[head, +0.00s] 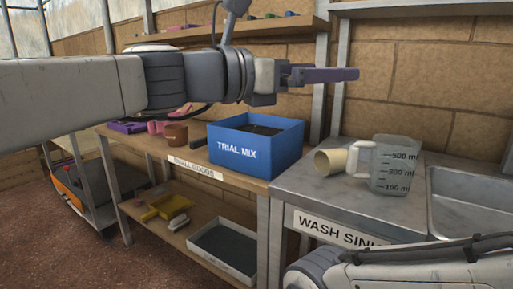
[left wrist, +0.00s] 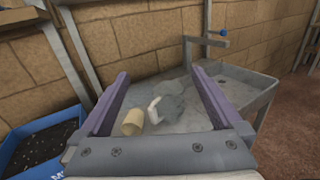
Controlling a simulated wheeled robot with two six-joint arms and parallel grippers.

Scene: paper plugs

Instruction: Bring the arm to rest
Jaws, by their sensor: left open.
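My left arm comes in from the left across the upper part of the head view. Its gripper (head: 322,75) has purple fingers, points right, and hangs in the air above the bench. In the left wrist view the gripper (left wrist: 158,105) has its two purple fingers wide apart with nothing held between them. My right arm shows only as a grey link at the bottom right of the head view; its gripper is out of view.
A blue TRIAL MIX box (head: 256,143) holds dark soil on the shelf. A tan pot (head: 330,161) lies on its side beside a clear measuring jug (head: 388,166) on the metal bench, left of the sink basin (head: 470,205). A grey tray (head: 222,250) sits on the lower shelf.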

